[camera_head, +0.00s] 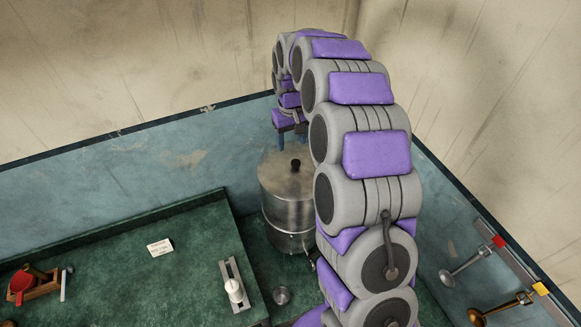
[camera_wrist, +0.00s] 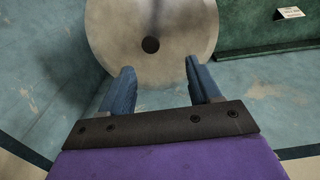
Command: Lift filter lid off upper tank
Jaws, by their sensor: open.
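The filter is a metal cylinder whose upper tank (camera_head: 287,210) stands in the corner beside the green counter. Its round lid (camera_head: 276,173) sits flat on top with a small black knob (camera_head: 295,164). In the wrist view the lid (camera_wrist: 150,22) shows from above, with the dark knob (camera_wrist: 151,45) near its near edge. My gripper (camera_wrist: 160,75) is open and empty, its two blue fingers apart. The knob appears between and beyond the fingertips in that view, not between the jaws. In the head view my gripper (camera_head: 289,142) is above the lid; the arm hides part of the tank's right side.
A green counter (camera_head: 120,255) lies left of the filter, with a small white card (camera_head: 160,247) and a metal fixture with a white knob (camera_head: 234,290). Walls close in behind; ladles hang at right.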

